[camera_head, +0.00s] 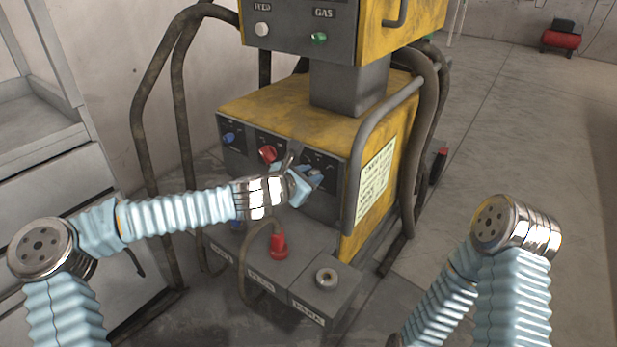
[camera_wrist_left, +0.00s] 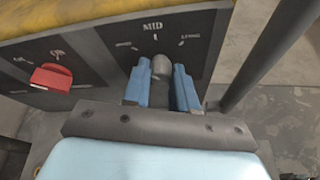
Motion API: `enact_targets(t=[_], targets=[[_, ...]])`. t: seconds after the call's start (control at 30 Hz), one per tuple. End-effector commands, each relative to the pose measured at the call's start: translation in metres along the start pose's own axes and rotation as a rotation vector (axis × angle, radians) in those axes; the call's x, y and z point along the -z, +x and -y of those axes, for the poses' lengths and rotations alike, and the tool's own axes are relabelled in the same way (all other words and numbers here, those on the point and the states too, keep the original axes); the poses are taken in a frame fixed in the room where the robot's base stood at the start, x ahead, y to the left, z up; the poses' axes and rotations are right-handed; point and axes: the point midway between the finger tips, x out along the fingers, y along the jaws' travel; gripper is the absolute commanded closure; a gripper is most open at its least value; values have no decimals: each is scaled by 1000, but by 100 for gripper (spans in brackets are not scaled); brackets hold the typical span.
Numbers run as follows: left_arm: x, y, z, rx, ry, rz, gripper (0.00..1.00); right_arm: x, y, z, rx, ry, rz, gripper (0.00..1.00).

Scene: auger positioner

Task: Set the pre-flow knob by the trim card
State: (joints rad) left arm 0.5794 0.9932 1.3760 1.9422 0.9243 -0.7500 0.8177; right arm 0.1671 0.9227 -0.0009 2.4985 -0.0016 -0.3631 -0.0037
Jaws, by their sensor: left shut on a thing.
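My left gripper (camera_head: 312,176) reaches the dark control panel on the front of the yellow machine. In the left wrist view its blue fingers (camera_wrist_left: 161,90) are shut on a grey knob (camera_wrist_left: 161,67), one on each side. Marks around this knob read "MID" at the top and "LONG" at the right; the left mark is blurred. The knob's name and pointer are not readable. The trim card (camera_head: 375,182), a pale sheet, is on the machine's right side, its lines too small to read. My right gripper is out of view.
A red knob (camera_head: 267,153) and a blue knob (camera_head: 229,138) sit left on the same panel. Below stands a grey socket box (camera_head: 327,279) with a red plug (camera_head: 279,244). Grey tube rails and hoses flank the machine.

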Motion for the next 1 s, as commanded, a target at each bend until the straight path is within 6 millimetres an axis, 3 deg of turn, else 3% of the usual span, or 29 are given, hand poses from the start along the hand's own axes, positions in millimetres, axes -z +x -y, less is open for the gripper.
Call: enact_targets(t=[0.47,1.0], targets=[[2,1,6,-167,413,-24,100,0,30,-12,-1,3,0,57],[6,3,12,-360,884,-55,100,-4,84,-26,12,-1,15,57]])
